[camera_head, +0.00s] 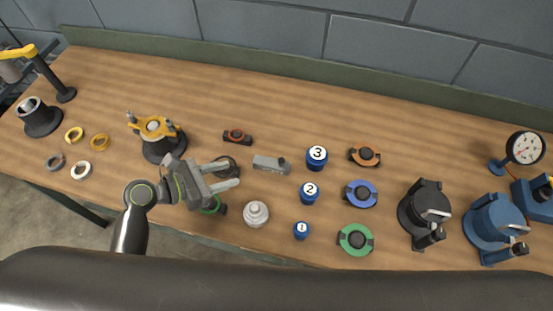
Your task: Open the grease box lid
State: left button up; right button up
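No box with a readable grease label shows. The likeliest candidate is a pale silver round pot (256,214) with a stepped top and a small knob, upright near the front edge; it looks closed. My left gripper (232,176) comes in from the lower left, to the pot's upper left and apart from it. Its two pale fingers are spread and point right, with nothing visible between them. A dark round part (229,161) lies by the upper finger, partly hidden. A green and black part (216,206) shows below the gripper, partly covered. My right gripper is out of view.
A grey block (268,164) lies right of the fingers. Blue numbered cylinders (309,193) and coloured round parts (361,194) stand further right. A black housing with a yellow top (152,128) stands behind the gripper. The back of the wooden table (250,90) is clear.

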aim_at(280, 161)
pick_arm(q)
jog(key=p+x, duration=0.2)
jog(key=x, duration=1.4)
jog(key=shift+d, duration=0.15)
grip_shut()
